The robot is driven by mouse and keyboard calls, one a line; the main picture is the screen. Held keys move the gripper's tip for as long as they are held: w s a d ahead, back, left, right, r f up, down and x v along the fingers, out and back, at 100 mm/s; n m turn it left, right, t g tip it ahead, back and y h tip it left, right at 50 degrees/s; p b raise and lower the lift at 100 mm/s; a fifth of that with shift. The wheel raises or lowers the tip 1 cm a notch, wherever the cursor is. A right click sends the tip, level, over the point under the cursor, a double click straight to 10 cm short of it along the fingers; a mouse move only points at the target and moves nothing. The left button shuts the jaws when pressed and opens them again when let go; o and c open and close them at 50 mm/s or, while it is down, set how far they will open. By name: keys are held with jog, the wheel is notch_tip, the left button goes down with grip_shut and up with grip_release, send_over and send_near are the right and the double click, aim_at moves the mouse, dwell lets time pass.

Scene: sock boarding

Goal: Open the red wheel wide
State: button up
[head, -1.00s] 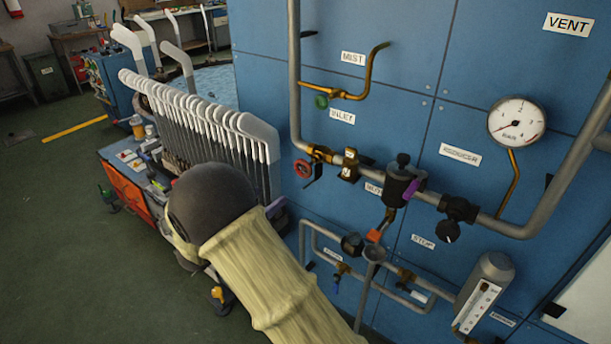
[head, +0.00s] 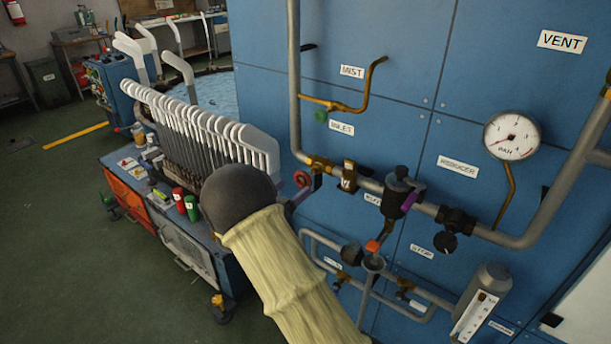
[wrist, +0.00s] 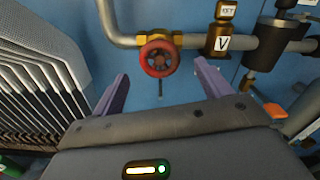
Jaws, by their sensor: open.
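The red wheel (head: 302,179) is a small round handwheel on a brass valve (head: 320,163) in the grey pipe, below the INLET label (head: 341,128). In the wrist view the red wheel (wrist: 159,58) faces me, a little beyond the fingertips and roughly midway between them. My gripper (wrist: 158,70) is open, with a purple finger on each side and nothing between them. In the head view my dark wrist and sleeved arm hide most of the gripper; a purple finger (head: 317,181) shows right beside the wheel. I cannot tell whether it touches.
A rack of white sock boards (head: 200,125) stands close to the left of my gripper. To the right of the wheel are a brass fitting marked V (wrist: 219,38), a dark cylindrical reducer (head: 399,190) and an orange-handled lever (head: 374,246). A gauge (head: 512,135) hangs farther right.

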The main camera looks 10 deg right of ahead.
aim_at(302, 181)
jog(key=p+x, duration=0.1)
jog(key=x, duration=0.6)
jog(key=shift+w+d, duration=0.2)
jog(key=shift+w, duration=0.05)
jog(key=c, duration=1)
